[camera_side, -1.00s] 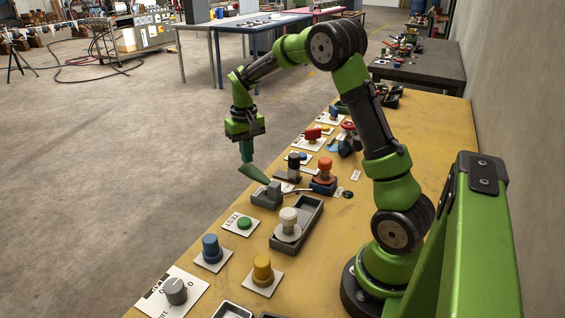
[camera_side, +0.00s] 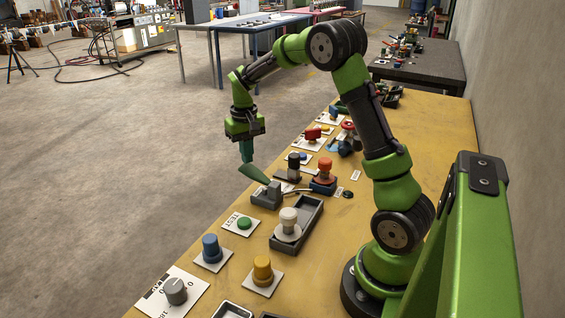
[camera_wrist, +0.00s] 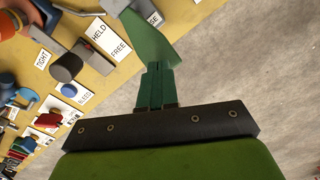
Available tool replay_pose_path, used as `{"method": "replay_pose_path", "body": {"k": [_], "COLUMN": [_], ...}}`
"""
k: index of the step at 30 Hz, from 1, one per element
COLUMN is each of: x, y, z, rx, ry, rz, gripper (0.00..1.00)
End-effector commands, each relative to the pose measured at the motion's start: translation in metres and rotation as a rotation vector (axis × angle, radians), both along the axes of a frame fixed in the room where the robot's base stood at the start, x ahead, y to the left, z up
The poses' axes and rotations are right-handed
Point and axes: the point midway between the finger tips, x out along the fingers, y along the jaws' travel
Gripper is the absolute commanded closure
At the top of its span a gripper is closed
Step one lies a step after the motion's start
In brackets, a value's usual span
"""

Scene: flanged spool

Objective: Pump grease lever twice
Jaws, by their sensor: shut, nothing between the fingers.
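The grease lever (camera_side: 254,173) is a flat green paddle that slopes up and left from a small grey block (camera_side: 265,196) near the bench's left edge. Its outer end reaches past that edge. My gripper (camera_side: 246,158) points down with its teal fingers shut and empty, at the lever's raised outer end. The tips appear to meet the lever, but contact is not clear. In the wrist view the lever (camera_wrist: 150,42) lies just beyond my shut fingers (camera_wrist: 156,72), and a partly hidden label ending in "SE" (camera_wrist: 153,18) is beside it.
A grey tray with a white knob (camera_side: 289,216), a green button (camera_side: 244,223) and a red-topped post (camera_side: 325,170) stand near the lever on the yellow bench (camera_side: 330,255). More controls line the bench behind. Open floor lies to the left.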

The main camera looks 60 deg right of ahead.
Motion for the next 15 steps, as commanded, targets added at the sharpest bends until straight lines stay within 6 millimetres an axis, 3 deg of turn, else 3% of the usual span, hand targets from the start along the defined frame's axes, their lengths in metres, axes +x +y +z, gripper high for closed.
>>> {"method": "replay_pose_path", "body": {"k": [15], "x": [-0.001], "y": [0.0], "z": [-0.026], "rx": [0.001], "ry": [0.003], "rz": [-0.001], "gripper": [1.0]}}
